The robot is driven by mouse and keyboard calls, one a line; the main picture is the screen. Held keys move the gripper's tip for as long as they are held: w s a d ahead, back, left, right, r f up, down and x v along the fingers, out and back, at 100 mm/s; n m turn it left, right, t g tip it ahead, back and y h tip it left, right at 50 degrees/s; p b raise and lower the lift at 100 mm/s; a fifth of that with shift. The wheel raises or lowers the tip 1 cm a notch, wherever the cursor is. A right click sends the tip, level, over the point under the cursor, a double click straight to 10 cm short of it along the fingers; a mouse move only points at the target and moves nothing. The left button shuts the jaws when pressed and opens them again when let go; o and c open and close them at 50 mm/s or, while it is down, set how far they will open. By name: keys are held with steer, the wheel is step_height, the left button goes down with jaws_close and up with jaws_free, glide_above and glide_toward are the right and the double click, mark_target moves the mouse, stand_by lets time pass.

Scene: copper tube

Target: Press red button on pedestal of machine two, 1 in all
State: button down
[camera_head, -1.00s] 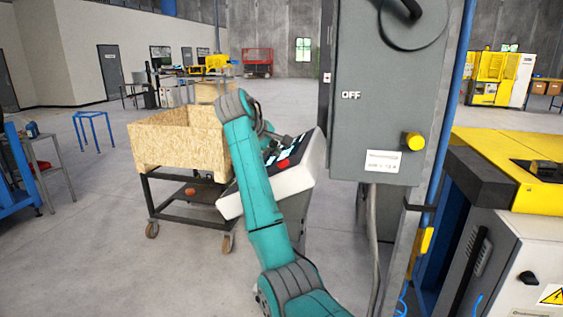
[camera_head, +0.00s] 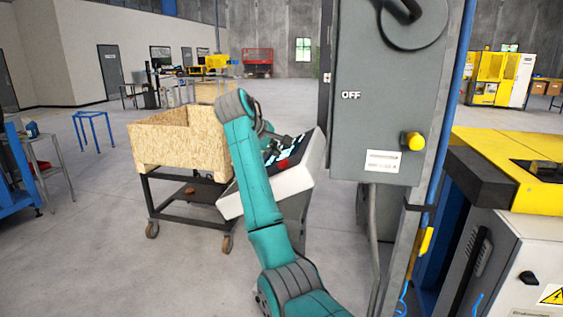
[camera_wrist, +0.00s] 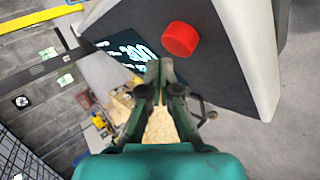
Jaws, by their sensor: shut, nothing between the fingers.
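The pedestal (camera_head: 297,180) is a light grey console with a sloped dark panel, standing just left of the grey cabinet. The red button (camera_head: 283,163) sits on its panel, partly crowded by my arm in the head view. In the wrist view the round red button (camera_wrist: 180,39) stands out from the dark panel, above and right of my gripper. My gripper (camera_wrist: 159,66) is shut and empty. Its tips overlap the panel's lit display (camera_wrist: 128,50) in that view and are apart from the button in the picture. In the head view the gripper (camera_head: 292,140) is small and partly hidden by the arm.
A grey cabinet (camera_head: 388,110) marked OFF, with a yellow knob (camera_head: 413,141), stands right of the pedestal. A wooden crate (camera_head: 180,147) on a wheeled cart (camera_head: 180,188) is close on the left. A yellow machine (camera_head: 535,198) is at right.

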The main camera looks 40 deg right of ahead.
steer(key=shift+f, duration=0.15)
steer(key=shift+s+d+f, duration=0.15)
steer(key=shift+s+f, duration=0.05)
steer(key=shift+f, duration=0.05)
steer(key=shift+s+d+f, duration=0.15)
steer(key=shift+s+f, duration=0.05)
steer(key=shift+f, duration=0.3)
stand_by(1.3)
steer(key=shift+r, duration=0.2)
steer(key=shift+w+a+r, duration=0.25)
steer(key=shift+w+r, duration=0.15)
steer(key=shift+r, duration=0.3)
steer(key=r, duration=0.1)
steer(key=w+a+r, duration=0.1)
steer(key=r, duration=0.1)
steer(key=w+r, duration=0.1)
steer(key=shift+a+r, duration=0.15)
steer(key=shift+a, duration=0.15)
stand_by(0.9)
